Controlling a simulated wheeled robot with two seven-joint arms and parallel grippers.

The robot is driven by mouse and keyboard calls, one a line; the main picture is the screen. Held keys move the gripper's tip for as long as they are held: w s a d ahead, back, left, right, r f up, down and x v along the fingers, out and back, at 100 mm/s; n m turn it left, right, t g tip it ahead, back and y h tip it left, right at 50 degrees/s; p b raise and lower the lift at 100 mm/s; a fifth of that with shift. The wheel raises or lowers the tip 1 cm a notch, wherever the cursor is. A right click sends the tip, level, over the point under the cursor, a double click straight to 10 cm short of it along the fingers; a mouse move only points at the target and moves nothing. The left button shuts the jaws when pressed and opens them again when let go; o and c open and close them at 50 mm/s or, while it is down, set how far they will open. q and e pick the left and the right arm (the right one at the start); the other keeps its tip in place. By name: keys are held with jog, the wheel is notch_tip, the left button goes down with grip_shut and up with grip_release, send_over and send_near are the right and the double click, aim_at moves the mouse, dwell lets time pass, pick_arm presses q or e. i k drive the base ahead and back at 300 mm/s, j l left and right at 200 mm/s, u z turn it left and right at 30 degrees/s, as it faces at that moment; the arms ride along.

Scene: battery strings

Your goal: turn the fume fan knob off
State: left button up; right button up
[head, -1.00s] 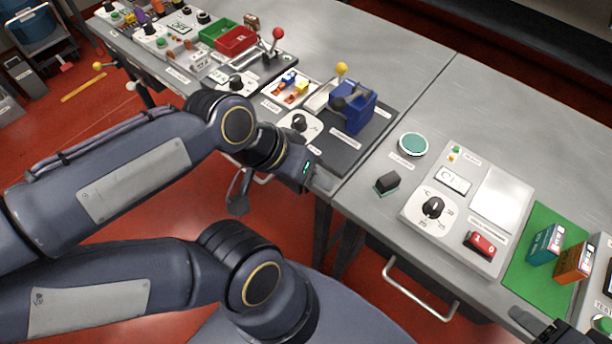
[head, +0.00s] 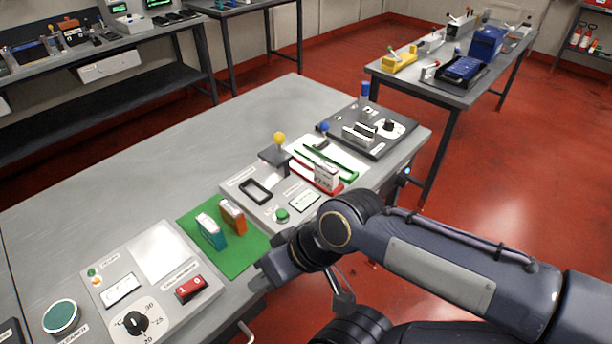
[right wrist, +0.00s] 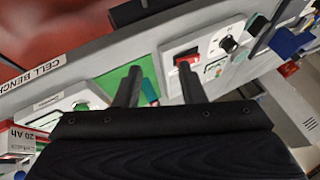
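A black knob (head: 134,322) on a white numbered dial stands on the grey panel at lower left of the head view; it also shows in the right wrist view (right wrist: 228,44). Another black knob (head: 389,126) sits on a white dial on the dark panel at the bench's far end. I cannot read which knob is labelled fume fan. My right gripper (head: 262,278) is at the bench's front edge, between these two knobs and apart from both. In the right wrist view its two fingers (right wrist: 158,70) are spread with nothing gripped. My left gripper is out of view.
A teal box (head: 211,231) and an orange box (head: 232,217) stand on a green mat (head: 245,256). A yellow-topped lever (head: 279,139) rises behind. The bench's back left is clear.

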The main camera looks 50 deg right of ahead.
aim_at(400, 182)
jog(key=z, duration=0.4)
jog(key=k+l+z, duration=0.1)
jog(key=z, duration=0.7)
jog(key=l+z, duration=0.15)
jog(key=z, duration=0.3)
jog(key=k+l+z, duration=0.1)
jog(key=z, duration=0.3)
jog(key=i+l+u, duration=0.25)
jog(key=u, duration=0.15)
jog(key=i+l+u, duration=0.15)
jog(key=l+u, duration=0.3)
jog(key=i+l+u, duration=0.15)
jog(key=l+u, duration=0.25)
jog(key=j, duration=0.1)
